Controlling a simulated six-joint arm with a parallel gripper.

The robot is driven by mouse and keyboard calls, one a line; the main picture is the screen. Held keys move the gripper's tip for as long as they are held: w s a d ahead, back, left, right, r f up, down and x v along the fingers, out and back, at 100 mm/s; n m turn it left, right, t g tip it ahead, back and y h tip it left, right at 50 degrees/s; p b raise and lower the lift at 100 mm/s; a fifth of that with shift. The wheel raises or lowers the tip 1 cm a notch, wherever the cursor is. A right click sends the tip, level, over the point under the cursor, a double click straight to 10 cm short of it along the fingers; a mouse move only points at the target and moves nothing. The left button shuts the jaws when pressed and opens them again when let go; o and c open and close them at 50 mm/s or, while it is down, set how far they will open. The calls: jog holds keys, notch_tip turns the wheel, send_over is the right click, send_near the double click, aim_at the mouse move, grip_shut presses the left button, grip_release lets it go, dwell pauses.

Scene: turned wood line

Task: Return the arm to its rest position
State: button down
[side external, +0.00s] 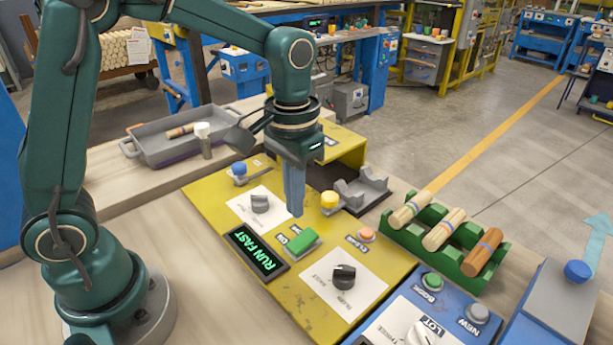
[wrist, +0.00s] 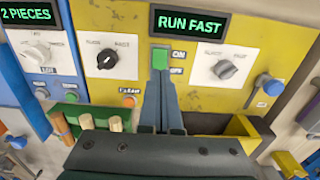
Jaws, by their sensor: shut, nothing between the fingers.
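My gripper (side external: 294,192) is shut and empty. It points down over the yellow control panel (side external: 210,190), above its surface in the side external view. The wrist view shows the closed fingers (wrist: 163,90) in front of the green rocker switch (wrist: 160,59); that switch also shows in the side external view (side external: 302,243). The display (side external: 257,254) reads RUN FAST. A grey knob (side external: 260,203) and a black knob (side external: 344,276) sit on white plates.
A green rack (side external: 462,262) holds three turned wood pieces at the right. A grey cradle (side external: 362,189) stands behind the panel's yellow knob. A blue panel (side external: 440,310) is at the front right. A grey tray (side external: 172,152) lies at the back left. Bare wooden bench (side external: 200,270) lies left of the panel.

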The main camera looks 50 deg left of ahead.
jog(key=s+a+r+t, duration=0.2)
jog(key=s+r+t, duration=0.15)
jog(key=r, duration=0.45)
jog(key=s+f+t, duration=0.2)
jog(key=s, duration=0.6)
jog(key=shift+a, duration=0.25)
jog(key=shift+f, duration=0.15)
dwell(2.2)
